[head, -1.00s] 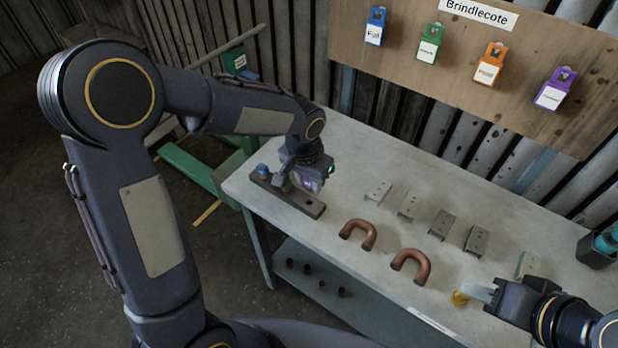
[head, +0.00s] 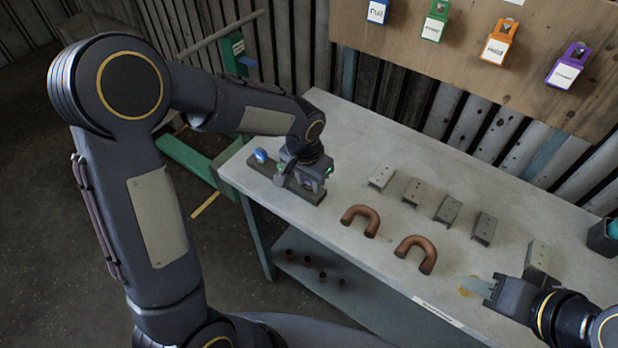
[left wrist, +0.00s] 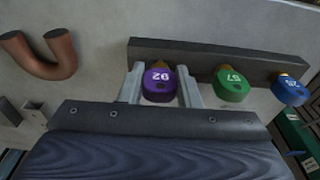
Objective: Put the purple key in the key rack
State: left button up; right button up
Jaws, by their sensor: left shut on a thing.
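The purple key (left wrist: 158,84), with a round head numbered 92, is between the two fingers of my left gripper (left wrist: 160,88), which is shut on it. Its tip end is at the dark key rack (left wrist: 205,55); how deep it sits is hidden. A green key (left wrist: 231,84) numbered 57 and a blue key (left wrist: 291,89) stand in the rack beside it. In the head view my left gripper (head: 306,184) is over the right part of the rack (head: 234,172). The blue key (head: 260,156) shows at its left part. My right gripper (head: 484,286) is low over the bench's right front.
Two copper U-bends (head: 418,253) and several grey brackets (head: 447,209) lie on the bench (head: 350,140) right of the rack. Coloured labelled padlocks (head: 568,66) hang on the wooden board (head: 400,50) behind.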

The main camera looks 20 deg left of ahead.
pick_arm(q)
jog(key=shift+s+f+b, duration=0.3)
jog(key=shift+f+b, duration=0.3)
jog(key=shift+f, duration=0.15)
dwell(1.0)
jog(key=o, duration=0.9)
jog(key=shift+o, duration=0.8)
jog(key=shift+a+r, duration=0.1)
jog(key=shift+r, duration=0.2)
notch_tip(320, 180, up, 8)
jog(key=s+a+r+n+t+h, duration=0.1)
jog(key=s+a+n+t, duration=0.1)
jog(key=s, duration=0.8)
jog(key=s+a+r+n+t+h, duration=0.2)
jog(key=s+a, duration=0.3)
jog(key=s, duration=0.6)
jog(key=shift+s+r+n, duration=0.15)
jog(key=shift+n, duration=0.75)
